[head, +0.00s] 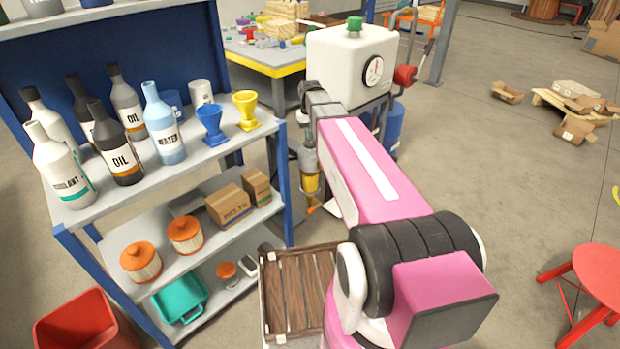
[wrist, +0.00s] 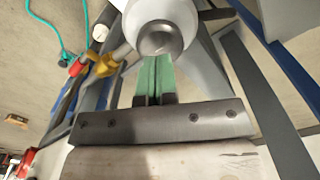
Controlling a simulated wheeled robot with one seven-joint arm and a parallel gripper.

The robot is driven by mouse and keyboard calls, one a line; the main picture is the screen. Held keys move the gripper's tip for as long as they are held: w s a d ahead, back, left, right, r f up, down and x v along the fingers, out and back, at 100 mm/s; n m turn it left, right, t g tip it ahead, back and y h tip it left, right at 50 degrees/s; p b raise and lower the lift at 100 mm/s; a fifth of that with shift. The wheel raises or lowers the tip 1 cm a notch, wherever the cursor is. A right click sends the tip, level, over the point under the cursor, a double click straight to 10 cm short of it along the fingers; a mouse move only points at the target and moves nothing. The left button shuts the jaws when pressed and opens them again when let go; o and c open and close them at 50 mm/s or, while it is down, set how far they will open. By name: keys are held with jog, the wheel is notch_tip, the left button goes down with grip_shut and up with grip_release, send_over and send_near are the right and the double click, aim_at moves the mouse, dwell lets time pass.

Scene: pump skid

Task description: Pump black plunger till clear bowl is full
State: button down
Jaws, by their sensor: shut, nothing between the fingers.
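My gripper (wrist: 153,72) is shut and empty in the wrist view, its green fingers together. Their tips are close to the grey metal end of a white rounded part (wrist: 160,38); I cannot tell if they touch. In the head view a clear bowl (head: 311,182) hangs under a grey housing, left of my pink arm, with amber liquid in it. Its exact level is too small to read. I cannot make out the black plunger for certain; my arm covers part of the pump skid. My fingertips cannot be made out in the head view.
A white tank (head: 350,62) with a gauge and green cap stands behind my arm. A shelf (head: 180,178) with bottles and funnels is at left. A wooden-slatted pallet (head: 298,290) lies below; a red stool (head: 590,285) is at right. Floor at right is mostly clear.

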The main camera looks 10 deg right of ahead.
jog(key=shift+r, duration=3)
jog(key=shift+f, duration=3)
jog(key=shift+f, duration=0.15)
